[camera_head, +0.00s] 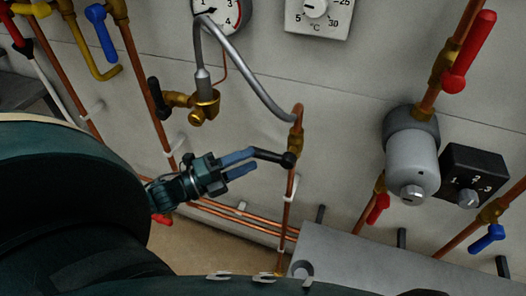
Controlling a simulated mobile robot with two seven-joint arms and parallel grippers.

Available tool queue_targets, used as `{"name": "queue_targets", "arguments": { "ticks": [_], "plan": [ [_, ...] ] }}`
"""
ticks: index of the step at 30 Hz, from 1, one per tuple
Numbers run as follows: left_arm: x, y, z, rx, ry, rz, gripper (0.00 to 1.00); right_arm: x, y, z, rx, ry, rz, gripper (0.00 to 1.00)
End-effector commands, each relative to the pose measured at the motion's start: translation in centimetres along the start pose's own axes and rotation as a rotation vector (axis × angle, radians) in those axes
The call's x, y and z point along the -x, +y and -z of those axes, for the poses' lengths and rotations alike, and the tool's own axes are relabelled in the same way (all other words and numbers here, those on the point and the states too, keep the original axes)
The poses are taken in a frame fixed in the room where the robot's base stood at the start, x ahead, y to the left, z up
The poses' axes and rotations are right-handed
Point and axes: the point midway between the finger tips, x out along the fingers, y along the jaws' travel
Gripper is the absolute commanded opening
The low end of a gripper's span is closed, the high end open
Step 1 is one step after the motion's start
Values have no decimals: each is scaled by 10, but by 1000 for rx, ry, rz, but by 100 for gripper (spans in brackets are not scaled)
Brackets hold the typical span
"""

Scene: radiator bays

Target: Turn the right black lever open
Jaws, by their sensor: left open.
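The right black lever (272,156) sits on a brass valve (296,140) on a copper pipe, in the middle of the view. It points left from the valve, roughly level with a slight tilt. My left gripper (252,161) is just left of it, open, with two blue-grey fingers. The upper fingertip overlaps the lever's left end; I cannot tell if they touch. The space between the fingers looks empty. Another black lever (158,98) is further left, beside a brass fitting. My right gripper is not in view.
A grey braided hose (250,70) arches above the valve to a brass fitting (205,105). A pressure gauge (222,12) and thermostat dial (318,15) are above. A grey cylinder (411,155) and a black numbered box (474,172) are right. A grey panel (350,262) stands below.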

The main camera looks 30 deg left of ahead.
Motion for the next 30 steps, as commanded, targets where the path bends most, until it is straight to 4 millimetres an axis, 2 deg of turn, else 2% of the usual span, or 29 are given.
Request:
{"name": "queue_targets", "arguments": {
  "ticks": [3, 9, 20, 30],
  "plan": [
    [-22, -2, -1, -1, 0, 3, 43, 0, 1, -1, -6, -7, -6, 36],
    [-42, 0, 0, 1, -2, 0, 43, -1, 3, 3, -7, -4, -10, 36],
    [-47, 1, 0, 2, -1, -2, 43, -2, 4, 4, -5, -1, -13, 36],
    [-47, 1, 0, 2, -1, -2, 17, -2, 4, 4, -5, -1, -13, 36]
  ]
}}
